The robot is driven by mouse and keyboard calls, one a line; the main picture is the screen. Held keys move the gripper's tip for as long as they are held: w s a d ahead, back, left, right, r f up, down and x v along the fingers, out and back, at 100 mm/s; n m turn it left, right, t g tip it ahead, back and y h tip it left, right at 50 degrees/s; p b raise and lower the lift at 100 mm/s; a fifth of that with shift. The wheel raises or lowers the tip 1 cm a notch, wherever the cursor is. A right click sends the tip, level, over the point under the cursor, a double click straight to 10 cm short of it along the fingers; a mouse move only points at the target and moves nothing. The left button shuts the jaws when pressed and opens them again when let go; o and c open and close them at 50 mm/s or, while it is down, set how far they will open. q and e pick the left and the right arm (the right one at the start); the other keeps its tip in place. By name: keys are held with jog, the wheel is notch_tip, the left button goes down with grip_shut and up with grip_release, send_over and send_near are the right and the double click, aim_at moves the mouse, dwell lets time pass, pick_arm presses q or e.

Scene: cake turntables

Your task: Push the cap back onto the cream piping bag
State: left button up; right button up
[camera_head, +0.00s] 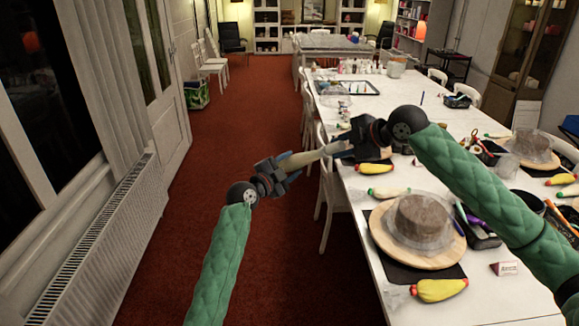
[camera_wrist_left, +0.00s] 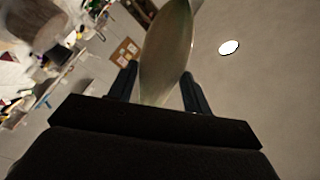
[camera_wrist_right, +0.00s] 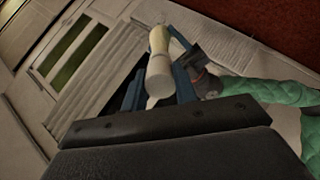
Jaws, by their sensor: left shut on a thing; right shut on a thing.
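My left gripper (camera_head: 287,164) is shut on the cream piping bag (camera_head: 303,159), held up over the aisle left of the table. In the left wrist view the pale bag (camera_wrist_left: 166,50) stands between the two fingers (camera_wrist_left: 163,92). My right gripper (camera_head: 338,149) is shut on the whitish cap (camera_wrist_right: 160,75), at the bag's right end. In the right wrist view the cap lies roughly in line with the cream bag (camera_wrist_right: 160,40), and a pale tip points toward my palm. They appear to meet end to end; I cannot tell how far the cap is on.
The long white table (camera_head: 350,290) at right holds a cake on a wooden turntable (camera_head: 390,245), several yellow piping bags (camera_head: 438,290) and tools. White chairs (camera_head: 330,195) stand along its left edge. A radiator (camera_head: 95,245) lines the left wall. The red floor between is clear.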

jog(key=shift+w+a+f, duration=0.3)
jog(key=shift+a+f, duration=0.05)
dwell(1.1)
jog(key=v, duration=0.8)
dwell(1.2)
jog(key=shift+s+r, duration=0.1)
jog(key=shift+d, duration=0.1)
jog(key=shift+w+a+f+n, duration=0.6)
jog(key=shift+w+a+f, duration=0.2)
jog(key=shift+a+f, duration=0.1)
jog(key=shift+x, duration=2)
dwell(1.4)
